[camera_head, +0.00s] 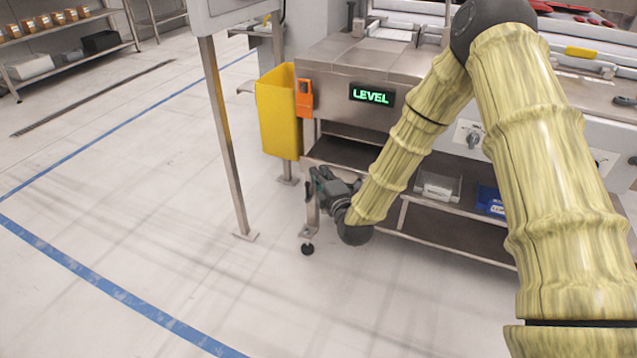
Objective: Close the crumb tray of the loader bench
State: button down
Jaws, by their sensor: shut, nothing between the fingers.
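The loader bench (335,72) is a steel bench with a green LEVEL display (372,95) on its front. Under that front, a dark, flat tray-like surface with a pale front edge (345,152) shows at the left. I cannot tell whether it is the crumb tray or a shelf, nor how far out it stands; my arm covers its right part. My gripper (314,184) is shut and empty, low at the bench's left front leg, by the left end of that surface. I cannot tell whether it touches anything.
A yellow bin (279,110) and an orange device (304,98) hang at the bench's left end. A lower shelf holds a clear bin (438,186) and a blue bin (490,202). A metal post (226,140) stands left. The floor (120,215) in front is clear.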

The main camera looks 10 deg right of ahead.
aim_at(339, 158)
jog(key=shift+w+d, duration=0.2)
jog(key=shift+w, duration=0.1)
jog(key=w+d, duration=0.2)
jog(key=w, duration=0.1)
jog(key=w+d, duration=0.3)
jog(key=w, duration=0.1)
jog(key=w+d, duration=0.2)
jog(key=w, duration=0.2)
jog(key=shift+w+d, duration=0.2)
jog(key=shift+d, duration=0.15)
jog(key=shift+w+d, duration=0.2)
jog(key=shift+w, duration=0.1)
jog(key=shift+w+d+r, duration=0.1)
jog(key=shift+d+r, duration=0.05)
jog(key=shift+r, duration=0.1)
